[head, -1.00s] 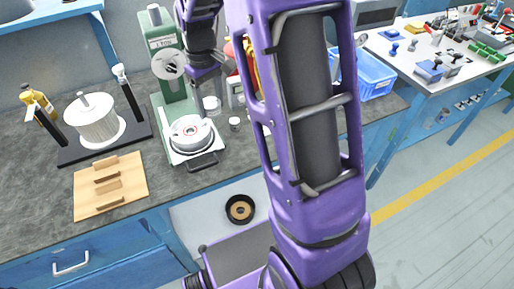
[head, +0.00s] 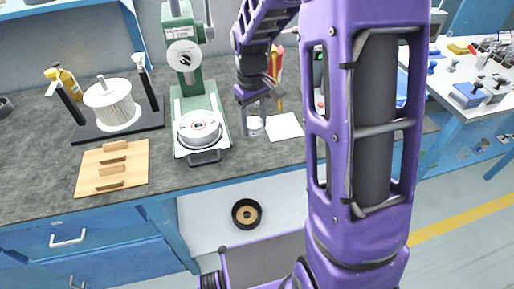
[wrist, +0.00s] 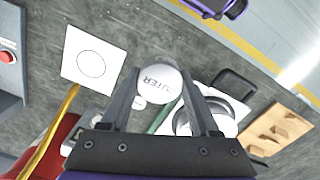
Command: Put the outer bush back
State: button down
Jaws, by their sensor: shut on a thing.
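The outer bush is a white round piece with "OUTER" lettered on its top face. In the wrist view the outer bush (wrist: 160,86) sits between the two fingers of my gripper (wrist: 162,76), which is shut on it. In the head view the outer bush (head: 256,126) shows below my gripper (head: 253,112), just right of the green press. A white square card with a circle outline (head: 285,127) lies on the bench to the right; it also shows in the wrist view (wrist: 90,61). The card's circle is empty.
The green press (head: 187,75) holds a white round housing (head: 199,130). A wooden rack (head: 112,172) and a white finned rotor (head: 112,104) stand left. A black ring (head: 246,214) lies below the bench.

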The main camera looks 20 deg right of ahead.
aim_at(252, 121)
notch_tip(252, 121, down, 8)
jog(key=shift+r+b, duration=0.15)
jog(key=shift+b, duration=0.4)
jog(key=shift+c, duration=0.6)
grip_release()
notch_tip(252, 121, up, 12)
jog(key=shift+w+a+r+p, duration=0.1)
jog(key=shift+w+p, duration=0.05)
jog(key=shift+p, duration=0.9)
jog(key=shift+w, duration=0.1)
